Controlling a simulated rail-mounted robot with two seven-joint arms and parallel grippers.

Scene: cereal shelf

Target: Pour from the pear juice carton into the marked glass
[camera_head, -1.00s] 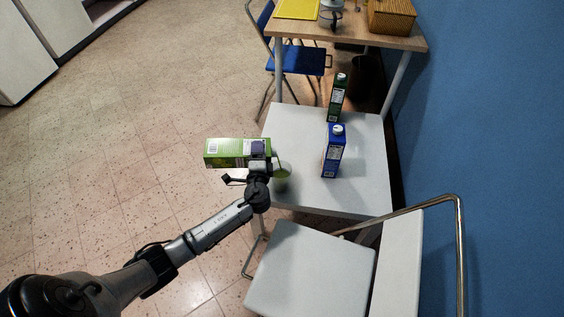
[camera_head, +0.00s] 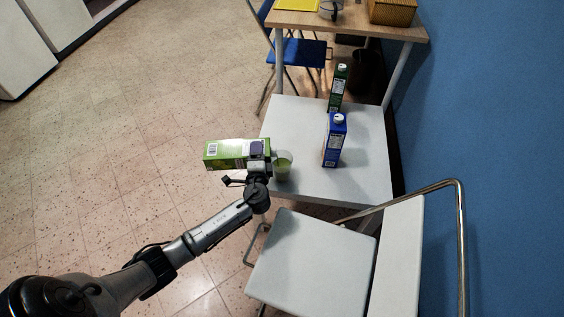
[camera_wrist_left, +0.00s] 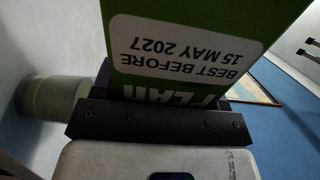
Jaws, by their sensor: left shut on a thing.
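My left gripper (camera_head: 258,160) is shut on the green pear juice carton (camera_head: 224,153), which lies nearly on its side at the left edge of the white table. In the left wrist view the carton (camera_wrist_left: 180,50) shows a best-before label and part of the word PEAR, upside down. A clear glass (camera_head: 284,166) with green liquid in it stands on the table just right of the gripper. The glass (camera_wrist_left: 50,98) also shows at the left of the wrist view. My right gripper is out of view.
A blue carton (camera_head: 334,140) and a dark green carton (camera_head: 338,88) stand on the white table (camera_head: 360,180), right of the glass. A grey-white chair (camera_head: 312,262) stands in front. A wooden table (camera_head: 350,25) with a basket (camera_head: 393,11) is behind.

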